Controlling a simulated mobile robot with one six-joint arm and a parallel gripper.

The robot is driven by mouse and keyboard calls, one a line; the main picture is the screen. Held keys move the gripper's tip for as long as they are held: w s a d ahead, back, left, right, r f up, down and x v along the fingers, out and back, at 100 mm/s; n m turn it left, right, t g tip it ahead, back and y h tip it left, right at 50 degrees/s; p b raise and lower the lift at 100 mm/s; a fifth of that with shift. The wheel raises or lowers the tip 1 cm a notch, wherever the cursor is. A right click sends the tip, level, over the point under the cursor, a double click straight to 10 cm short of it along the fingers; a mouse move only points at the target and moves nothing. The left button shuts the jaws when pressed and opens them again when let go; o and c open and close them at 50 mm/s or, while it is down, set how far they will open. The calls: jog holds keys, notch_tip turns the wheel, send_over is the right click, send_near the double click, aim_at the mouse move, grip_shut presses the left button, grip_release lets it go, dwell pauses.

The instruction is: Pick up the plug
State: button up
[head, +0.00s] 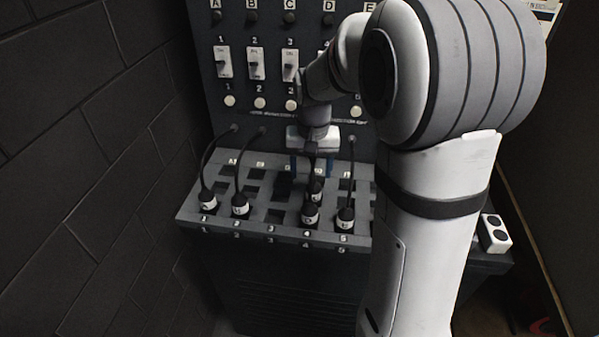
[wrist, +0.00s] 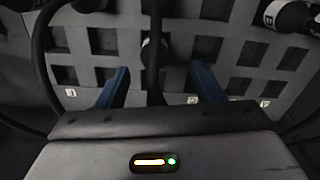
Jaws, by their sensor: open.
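Several black plugs with pale labelled collars and black cables stand in the slotted socket board (head: 262,222) in the head view. One plug (head: 316,190) stands farther back than the others, just below my gripper (head: 309,170). Nearer the front edge are a plug (head: 310,215) in front of it and another plug (head: 345,218) to its right. In the wrist view my gripper (wrist: 161,84) is open, its two blue fingers apart. A black plug (wrist: 152,48) and its cable show between the finger lines, and I see no finger touching it. Which plug the task means is not shown.
An upright panel (head: 270,85) with switches and round buttons stands behind the board. Two more plugs stand at the left, one of them (head: 208,203) near the corner. Cables arch up to the panel. A white box (head: 494,233) with dark buttons sits at right.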

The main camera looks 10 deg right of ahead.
aim_at(313, 189)
jog(key=shift+w+f, duration=0.2)
jog(key=shift+w, duration=0.1)
jog(key=shift+f, duration=0.4)
jog(key=f, duration=0.2)
jog(key=f+p, duration=0.1)
jog(key=f, duration=0.3)
jog(key=shift+d+f, duration=0.4)
jog(key=shift+c, duration=0.3)
jog(key=c, duration=1)
